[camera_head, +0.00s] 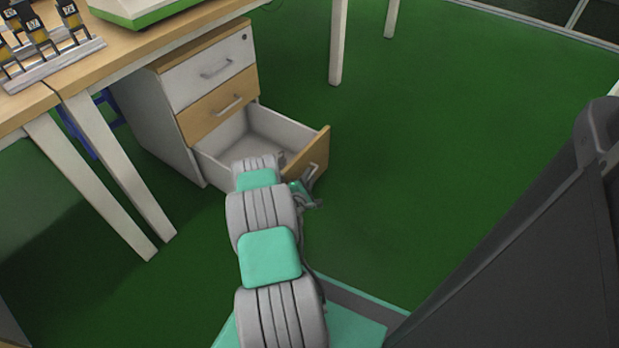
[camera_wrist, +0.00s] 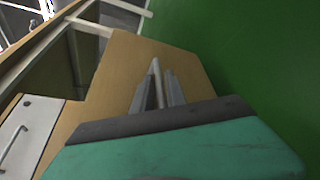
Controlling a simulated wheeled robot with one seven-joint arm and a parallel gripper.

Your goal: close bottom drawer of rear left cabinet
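The bottom drawer (camera_head: 318,150) of the cabinet under the desk is pulled out, with its white inside showing. Its front is wood-coloured and bears a metal handle (camera_head: 312,176). The white top drawer (camera_head: 208,75) and the wood middle drawer (camera_head: 220,110) look shut. My gripper (camera_head: 305,196) is low at the drawer's front, partly hidden by my arm. In the wrist view, the two grey fingers of my gripper (camera_wrist: 158,92) point at a wood front (camera_wrist: 118,65). A light handle bar (camera_wrist: 156,75) shows between them; I cannot tell whether they touch it.
The desk (camera_head: 150,45) stands over the cabinet (camera_head: 150,110), with slanted legs (camera_head: 115,170) to the left and another leg (camera_head: 338,45) behind. A dark panel (camera_head: 530,240) fills the right foreground. The green floor (camera_head: 430,130) right of the drawer is clear.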

